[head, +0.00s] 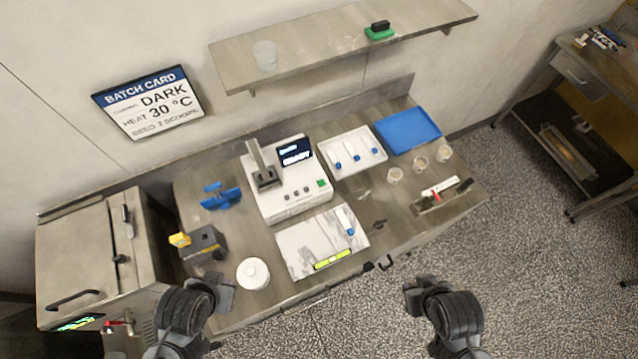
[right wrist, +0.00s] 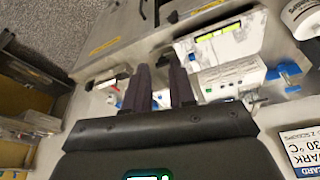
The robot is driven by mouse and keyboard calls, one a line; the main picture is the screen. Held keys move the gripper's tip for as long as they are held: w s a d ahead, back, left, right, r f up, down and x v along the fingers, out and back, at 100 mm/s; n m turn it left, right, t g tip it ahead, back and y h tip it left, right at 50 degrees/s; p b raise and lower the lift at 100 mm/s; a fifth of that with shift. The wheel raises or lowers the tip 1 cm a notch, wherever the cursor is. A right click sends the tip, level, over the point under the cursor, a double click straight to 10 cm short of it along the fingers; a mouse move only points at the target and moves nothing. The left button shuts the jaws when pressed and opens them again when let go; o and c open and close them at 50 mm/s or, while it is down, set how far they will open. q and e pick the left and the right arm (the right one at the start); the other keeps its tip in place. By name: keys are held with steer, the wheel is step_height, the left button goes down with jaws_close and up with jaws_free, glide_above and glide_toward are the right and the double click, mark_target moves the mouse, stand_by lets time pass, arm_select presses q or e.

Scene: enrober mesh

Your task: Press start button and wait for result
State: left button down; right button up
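A white instrument (head: 290,200) stands on the steel bench, with a dark screen (head: 296,152) that seems to read READY. A green button (head: 321,183) sits on its front right, beside several small dark keys. The instrument also shows in the right wrist view (right wrist: 232,78). My left gripper (head: 222,292) is at the bench's front edge, in front of and left of the instrument; its finger gap is unclear. My right gripper (head: 412,298) is off the front of the bench, well away from the button. Its two fingers (right wrist: 158,68) stand apart with nothing between them.
A marble slab (head: 296,247) with a blue-ended tool and a yellow-green level lies before the instrument. A white tray (head: 371,164), blue tray (head: 400,137), small cups (head: 420,163) and white round jar (head: 253,273) surround it. A shelf (head: 330,58) overhangs behind.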

steer(key=shift+w+r, duration=0.15)
steer(key=shift+w, duration=0.1)
